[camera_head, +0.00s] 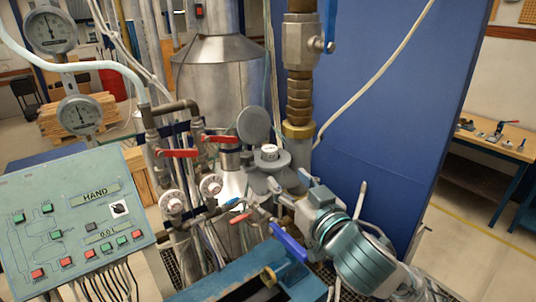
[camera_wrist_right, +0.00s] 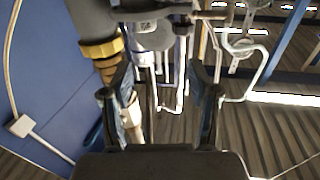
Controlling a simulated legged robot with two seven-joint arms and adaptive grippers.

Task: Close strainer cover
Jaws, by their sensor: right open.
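A grey round disc (camera_head: 253,125), which looks like the strainer cover, stands tipped up on edge among the pipes in the head view. Beside and below it is a grey flanged body (camera_head: 268,162) with a small white round top. My right gripper (camera_head: 288,182) is just below and right of the flanged body, apart from the disc. In the right wrist view my right gripper (camera_wrist_right: 163,95) shows its two fingers spread with nothing held between them. Which part lies beyond the fingers there is hard to tell. My left gripper is out of view.
A control panel (camera_head: 80,220) stands at the left, with two gauges (camera_head: 79,114) above it. Red-handled valves (camera_head: 178,153) sit left of the disc. A thick brass-collared pipe (camera_head: 298,90) rises behind, before a blue wall panel (camera_head: 385,110). A blue handle (camera_head: 289,242) is below my right gripper.

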